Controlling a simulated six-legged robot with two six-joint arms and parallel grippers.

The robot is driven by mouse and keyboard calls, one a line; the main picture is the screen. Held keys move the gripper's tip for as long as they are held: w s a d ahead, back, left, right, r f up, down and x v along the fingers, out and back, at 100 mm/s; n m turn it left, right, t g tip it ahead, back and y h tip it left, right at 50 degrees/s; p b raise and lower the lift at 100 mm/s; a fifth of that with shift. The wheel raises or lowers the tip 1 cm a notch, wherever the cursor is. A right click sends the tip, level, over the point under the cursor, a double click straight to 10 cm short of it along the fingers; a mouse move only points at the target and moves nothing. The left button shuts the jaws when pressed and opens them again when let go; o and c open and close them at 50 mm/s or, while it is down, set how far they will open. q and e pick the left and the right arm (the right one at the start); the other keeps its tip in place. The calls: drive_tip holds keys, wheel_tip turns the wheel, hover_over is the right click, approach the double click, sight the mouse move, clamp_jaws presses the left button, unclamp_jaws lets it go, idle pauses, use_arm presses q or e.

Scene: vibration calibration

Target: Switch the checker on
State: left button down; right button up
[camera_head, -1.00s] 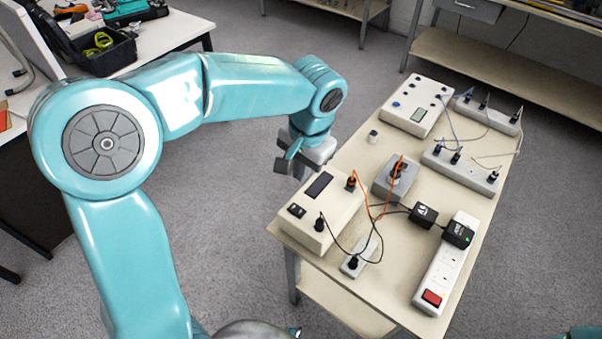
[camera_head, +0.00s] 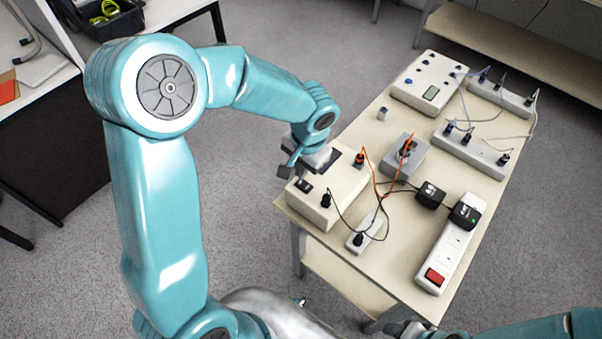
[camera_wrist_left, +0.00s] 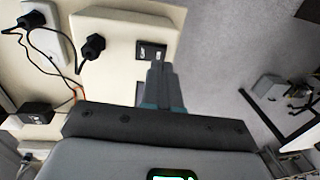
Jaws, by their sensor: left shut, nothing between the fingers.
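The checker, a cream box (camera_head: 335,205) with a black rocker switch (camera_head: 303,186), stands at the table's near left corner. My left gripper (camera_head: 290,168) is at the box's left edge, close to the switch, and hides the display. In the left wrist view the shut, empty fingers (camera_wrist_left: 157,72) point at the switch (camera_wrist_left: 150,52) on the cream box (camera_wrist_left: 118,30). A black plug (camera_wrist_left: 94,45) sits in the box beside the switch. My right gripper is not in view.
The table (camera_head: 385,285) also holds a grey socket box (camera_head: 405,160), a white power strip (camera_head: 447,250) with a red switch, a cream instrument (camera_head: 425,85) and grey strips behind. Orange and black cables cross the middle. Floor is free left of the table.

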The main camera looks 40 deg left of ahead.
sight(300, 182)
use_arm(q)
drive_tip(key=shift+a+f, duration=0.2)
drive_tip(key=shift+f, duration=1.45)
drive_tip(key=shift+a+f+b, duration=0.1)
drive_tip(key=shift+f+b, duration=0.25)
drive_tip(key=shift+b, duration=0.3)
drive_tip(key=shift+s+r, duration=0.1)
drive_tip(key=shift+r, duration=0.1)
drive_tip(key=shift+f, duration=0.1)
